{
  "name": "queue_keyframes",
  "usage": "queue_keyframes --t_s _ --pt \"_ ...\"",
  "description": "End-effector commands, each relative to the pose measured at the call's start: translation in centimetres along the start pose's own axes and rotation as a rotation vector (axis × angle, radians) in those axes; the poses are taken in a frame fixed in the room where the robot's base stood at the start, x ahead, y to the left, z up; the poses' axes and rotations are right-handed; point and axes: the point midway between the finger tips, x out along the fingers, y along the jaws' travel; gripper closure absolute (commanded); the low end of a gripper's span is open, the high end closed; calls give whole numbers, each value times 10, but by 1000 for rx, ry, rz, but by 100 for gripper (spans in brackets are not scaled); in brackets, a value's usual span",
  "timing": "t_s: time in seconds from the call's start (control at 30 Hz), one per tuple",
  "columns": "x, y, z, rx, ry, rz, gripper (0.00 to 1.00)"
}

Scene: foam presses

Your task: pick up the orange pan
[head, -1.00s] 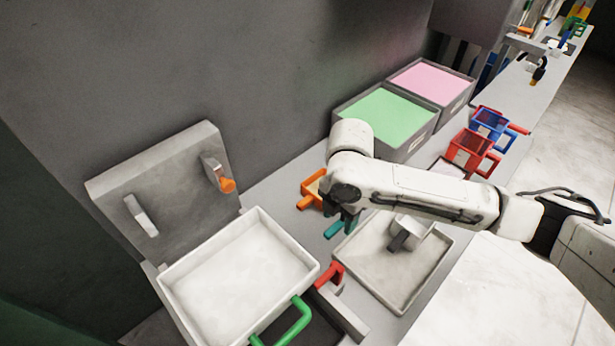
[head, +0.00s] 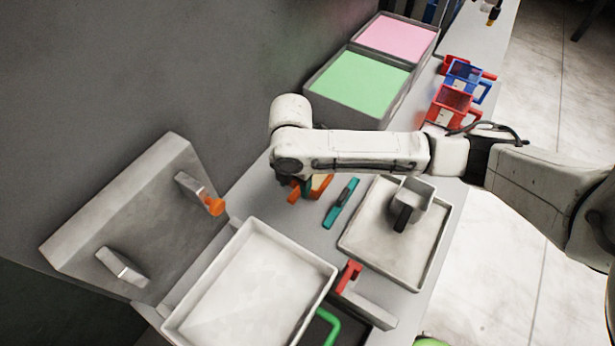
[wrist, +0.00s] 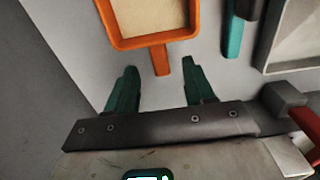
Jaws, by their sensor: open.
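The orange pan (head: 326,188) lies on the grey counter, partly hidden by my arm in the head view. In the wrist view the orange pan (wrist: 152,41) is at the top, with a tan filling and a short handle pointing toward my gripper. My gripper (wrist: 161,68) is open, its two teal fingers on either side of the handle's end line, with nothing between them clearly held. In the head view my gripper (head: 303,188) is at the pan's left side; its height above the handle is hard to tell.
A teal-handled tool (head: 341,204) lies just right of the pan. A shallow tray (head: 428,262) holding a grey scoop (head: 414,192) is farther right. A large white tray (head: 325,284) and a red handle (head: 348,276) are in front. Green (head: 316,93) and pink bins stand behind.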

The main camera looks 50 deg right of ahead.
Motion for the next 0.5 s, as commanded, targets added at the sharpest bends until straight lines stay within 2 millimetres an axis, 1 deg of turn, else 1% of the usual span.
queue_keyframes --t_s 0.17,0.4,0.5 --pt "12 0 1 1 2 -2 47" --pt "46 1 4 2 -1 -2 47" --pt "53 1 4 0 0 -1 47"
